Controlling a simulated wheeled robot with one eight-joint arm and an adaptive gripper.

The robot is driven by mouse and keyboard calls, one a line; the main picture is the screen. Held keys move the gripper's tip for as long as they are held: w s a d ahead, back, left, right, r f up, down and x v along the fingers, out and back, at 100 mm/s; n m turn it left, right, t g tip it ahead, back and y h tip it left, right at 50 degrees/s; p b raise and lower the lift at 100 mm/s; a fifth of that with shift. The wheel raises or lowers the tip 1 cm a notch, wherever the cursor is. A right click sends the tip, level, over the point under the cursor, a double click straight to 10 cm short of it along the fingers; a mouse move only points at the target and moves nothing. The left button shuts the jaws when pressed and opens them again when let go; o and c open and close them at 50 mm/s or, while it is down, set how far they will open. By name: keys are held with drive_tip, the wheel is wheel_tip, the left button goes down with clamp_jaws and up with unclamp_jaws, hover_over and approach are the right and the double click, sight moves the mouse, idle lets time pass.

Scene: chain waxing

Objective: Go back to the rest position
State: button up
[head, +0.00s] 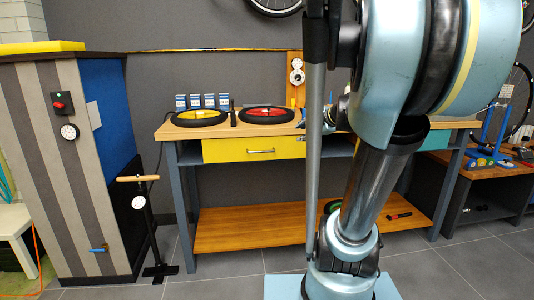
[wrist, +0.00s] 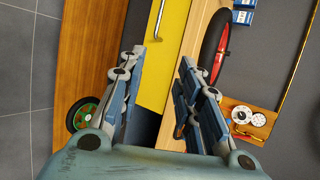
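My gripper (wrist: 158,64) is open in the wrist view, its two blue-grey fingers apart with nothing between them. Past the fingers are the yellow drawer front (wrist: 157,40) and the wooden lower shelf (wrist: 90,45) of the workbench. In the head view my arm fills the right centre in front of the bench and hides most of the gripper. The bench top (head: 172,132) carries a yellow-centred wheel (head: 199,117) and a red-centred wheel (head: 267,114). The red wheel also shows in the wrist view (wrist: 222,52), to the right of the fingers.
Small blue boxes (head: 209,101) stand behind the wheels. A striped cabinet (head: 50,160) and a floor pump (head: 152,230) stand on the left. A second bench (head: 497,170) stands on the right. A green-centred wheel (wrist: 83,116) is on the lower shelf. Grey floor is clear in front.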

drive_tip(key=s+d+f+n+g+h, duration=0.2)
drive_tip(key=s+f+n+g+h, duration=0.1)
drive_tip(key=s+f+n, duration=0.4)
drive_tip(key=s+d+f+n+g+h, duration=0.2)
drive_tip(key=s+f+n, duration=0.5)
drive_tip(key=s+f, duration=0.7)
drive_tip(key=s+g+h, duration=0.1)
drive_tip(key=s+g, duration=0.1)
drive_tip(key=s, duration=0.2)
drive_tip(key=shift+s+d+g, duration=0.3)
drive_tip(key=shift+s+d, duration=0.05)
drive_tip(key=shift+s, duration=0.05)
